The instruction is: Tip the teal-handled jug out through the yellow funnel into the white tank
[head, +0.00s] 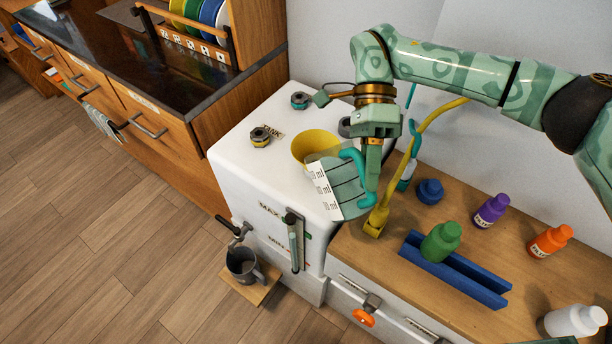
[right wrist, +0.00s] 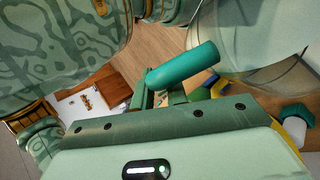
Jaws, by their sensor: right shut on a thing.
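The white tank (head: 237,163) stands against the wall, with the yellow funnel (head: 309,143) in its top. The clear, grey-green jug (head: 343,190) with white ml marks is held tilted, overlapping the funnel's front right edge in the head view. I cannot tell whether they touch or whether anything flows. Its teal handle (head: 355,160) is on the right side and also shows in the right wrist view (right wrist: 185,65). My right gripper (head: 370,188) points down and is shut on the handle. My left gripper is not in view.
Dark caps (head: 260,136) sit on the tank top. Right of the tank, a wooden counter holds a blue rack (head: 470,275), a green bottle (head: 440,243) and other bottles. A grey mug (head: 243,266) stands below the tank's tap.

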